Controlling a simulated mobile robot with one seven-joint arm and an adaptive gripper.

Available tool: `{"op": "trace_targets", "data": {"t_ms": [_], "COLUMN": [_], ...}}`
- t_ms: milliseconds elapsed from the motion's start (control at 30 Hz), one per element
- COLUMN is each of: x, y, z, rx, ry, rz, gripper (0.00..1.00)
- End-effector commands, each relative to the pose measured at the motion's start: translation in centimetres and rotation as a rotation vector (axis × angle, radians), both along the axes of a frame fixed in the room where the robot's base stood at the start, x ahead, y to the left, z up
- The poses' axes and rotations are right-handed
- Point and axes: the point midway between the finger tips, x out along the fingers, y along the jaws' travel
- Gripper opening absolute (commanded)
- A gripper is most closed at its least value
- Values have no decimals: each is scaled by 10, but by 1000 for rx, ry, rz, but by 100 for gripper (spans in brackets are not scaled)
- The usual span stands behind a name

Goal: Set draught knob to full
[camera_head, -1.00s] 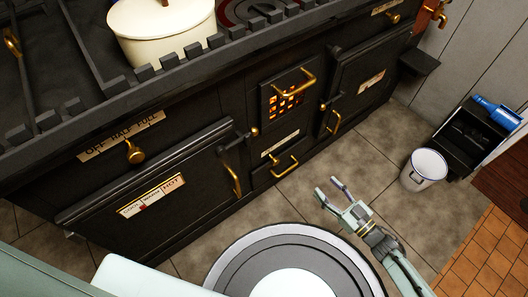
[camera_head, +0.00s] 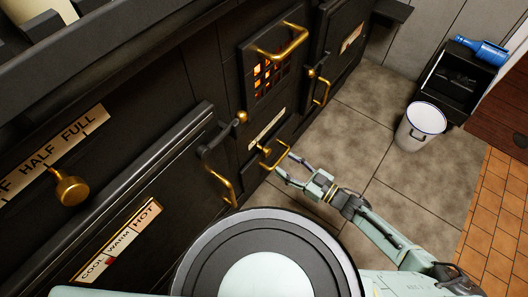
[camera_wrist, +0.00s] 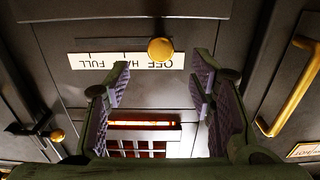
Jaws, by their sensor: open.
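The brass draught knob (camera_wrist: 160,49) sits on a pale label plate (camera_wrist: 92,61) on the black stove front. The plate reads OFF, HALF, FULL, upside down in the wrist view, and the knob is at the OFF end. In the head view the small plate (camera_head: 266,129) is below the glowing grate, with the small knob (camera_head: 263,148) beneath it. My gripper (camera_head: 283,165) is open and empty, close to the stove front. In the wrist view its fingers (camera_wrist: 150,75) are spread, with the knob beyond them and nearer the right finger. No contact with the knob shows.
A brass handle (camera_head: 278,158) is close to my fingertips. The glowing grate (camera_head: 268,76) has a brass handle above. Another knob (camera_head: 71,190) with an OFF, HALF, FULL plate is at left. A white bucket (camera_head: 420,127) stands right; the tiled floor between is clear.

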Motion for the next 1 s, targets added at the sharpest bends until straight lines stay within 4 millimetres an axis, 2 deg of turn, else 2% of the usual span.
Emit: {"op": "trace_targets", "data": {"t_ms": [200, 433, 600, 867, 1000], "x": [25, 45, 51, 52, 52], "y": [37, 64, 72, 72, 72], "z": [1, 1, 0, 0, 0], "rx": [4, 2, 1, 1, 1], "ry": [0, 0, 0, 1, 1], "rz": [4, 2, 1, 1, 1], "gripper": [50, 50, 50, 50, 41]}}
